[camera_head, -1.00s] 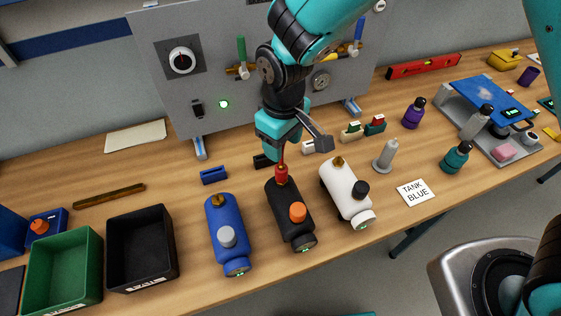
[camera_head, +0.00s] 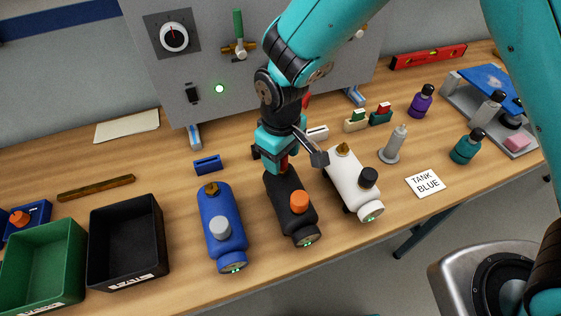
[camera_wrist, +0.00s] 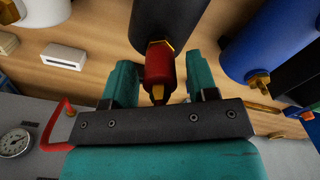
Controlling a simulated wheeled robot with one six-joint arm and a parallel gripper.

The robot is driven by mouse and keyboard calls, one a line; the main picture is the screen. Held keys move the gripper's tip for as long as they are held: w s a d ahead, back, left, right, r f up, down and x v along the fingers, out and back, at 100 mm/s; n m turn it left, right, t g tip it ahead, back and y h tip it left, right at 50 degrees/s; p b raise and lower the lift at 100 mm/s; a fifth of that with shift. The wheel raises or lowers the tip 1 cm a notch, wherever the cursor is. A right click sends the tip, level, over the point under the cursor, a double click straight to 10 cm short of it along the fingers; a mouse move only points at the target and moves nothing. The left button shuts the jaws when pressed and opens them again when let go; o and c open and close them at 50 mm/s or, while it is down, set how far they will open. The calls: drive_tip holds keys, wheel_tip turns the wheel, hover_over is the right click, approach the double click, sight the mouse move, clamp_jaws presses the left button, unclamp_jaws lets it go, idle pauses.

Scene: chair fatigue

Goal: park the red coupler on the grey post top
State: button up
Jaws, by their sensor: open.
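The red coupler (camera_wrist: 158,68) sits on the brass fitting at the end of the black tank (camera_head: 290,205). In the wrist view it lies between the two teal fingers of my gripper (camera_wrist: 157,75), with a gap on either side. My gripper (camera_head: 282,160) is open and lowered around it in the head view, where the fingers hide most of the coupler. The grey post (camera_head: 393,147) stands upright on a round base to the right of the white tank, and its narrow top is bare.
The blue tank (camera_head: 222,232) lies left of the black one, the white tank (camera_head: 352,183) close to its right. Green (camera_head: 40,265) and black (camera_head: 128,245) bins stand at left. The panel (camera_head: 215,60) rises behind.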

clamp_jaws()
drive_tip(key=shift+r+p, duration=1.35)
drive_tip(key=shift+r, duration=0.3)
drive_tip(key=shift+r, duration=0.1)
drive_tip(key=shift+r+p, duration=1.55)
drive_tip(key=shift+r, duration=0.4)
drive_tip(key=shift+f, duration=0.1)
